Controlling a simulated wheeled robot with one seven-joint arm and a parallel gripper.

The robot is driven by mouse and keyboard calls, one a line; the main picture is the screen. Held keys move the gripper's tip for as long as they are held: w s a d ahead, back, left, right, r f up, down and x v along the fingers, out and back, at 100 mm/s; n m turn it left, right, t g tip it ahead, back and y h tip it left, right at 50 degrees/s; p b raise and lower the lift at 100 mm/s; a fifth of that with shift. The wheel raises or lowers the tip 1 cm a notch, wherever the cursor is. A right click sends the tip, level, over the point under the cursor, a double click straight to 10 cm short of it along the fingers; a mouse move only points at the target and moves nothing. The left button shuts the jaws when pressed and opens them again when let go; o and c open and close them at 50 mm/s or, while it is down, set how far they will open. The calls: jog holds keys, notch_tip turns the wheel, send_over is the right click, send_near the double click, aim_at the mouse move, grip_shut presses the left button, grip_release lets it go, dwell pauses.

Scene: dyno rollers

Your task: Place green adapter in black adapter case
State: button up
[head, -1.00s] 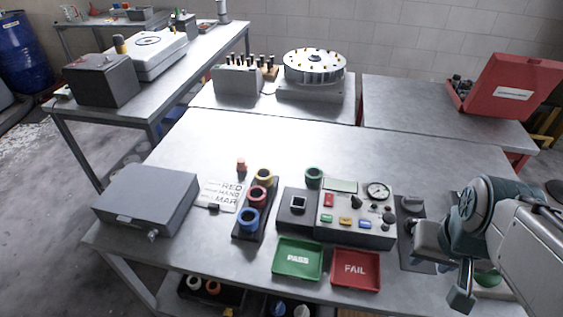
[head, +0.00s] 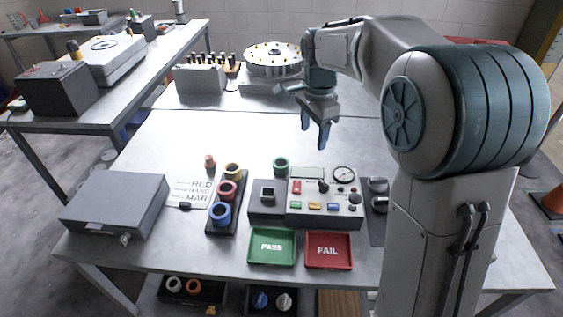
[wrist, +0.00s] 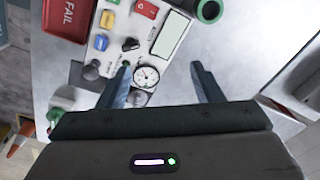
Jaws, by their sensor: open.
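The green adapter (head: 281,165) is a ring standing on the metal table behind the test box. It also shows at the top edge of the wrist view (wrist: 209,10). My gripper (head: 315,137) is open and empty, pointing down above the table, behind and to the right of the green adapter. Both fingers also show apart in the wrist view (wrist: 161,68).
The test box (head: 326,206) with gauge and buttons stands in front of the green adapter. The green PASS tray (head: 272,262) and red FAIL tray (head: 329,265) lie at the front. A grey case (head: 115,204) is at left. The table behind the adapter is clear.

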jog(key=w+a+f+m+g, duration=0.1)
jog(key=w+a+f+m, duration=0.5)
jog(key=w+a, duration=0.25)
send_over(281, 165)
notch_tip(281, 165, down, 8)
jog(key=shift+w+a+f, duration=0.1)
jog(key=shift+w+f, duration=0.05)
jog(key=shift+f, duration=0.05)
jog(key=shift+s+f+p, duration=0.2)
jog(key=shift+f+p, duration=0.35)
jog(key=shift+f, duration=2.15)
jog(key=c, duration=0.8)
